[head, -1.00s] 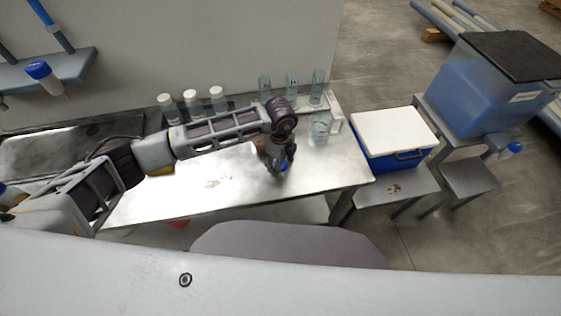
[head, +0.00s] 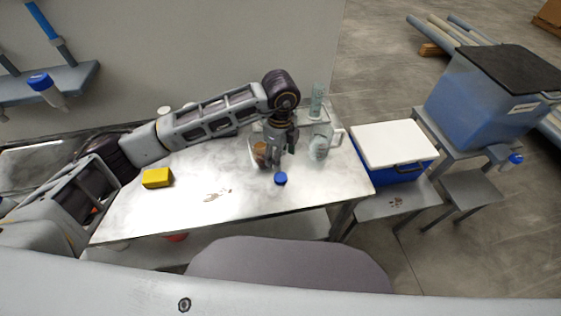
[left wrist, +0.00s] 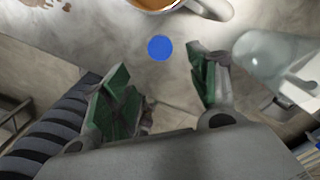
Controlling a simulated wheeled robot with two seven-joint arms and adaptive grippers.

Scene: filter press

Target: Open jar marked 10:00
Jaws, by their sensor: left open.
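The white-lidded jars at the back are mostly hidden behind my left arm; one white lid (head: 163,110) shows above it. No 10:00 mark can be read. A round blue cap (head: 280,178) lies on the metal table (head: 330,180) and also shows in the left wrist view (left wrist: 160,48). My left gripper (head: 276,158) points down just behind the cap. In the left wrist view its green-padded fingers (left wrist: 160,88) are spread with nothing between them. My right gripper is out of view.
A mug with brown contents (left wrist: 165,4) stands beside my left gripper. A glass pitcher (head: 319,148) stands to its right. A yellow block (head: 157,178) lies at the table's left. A blue cooler (head: 395,150) stands beyond the right edge.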

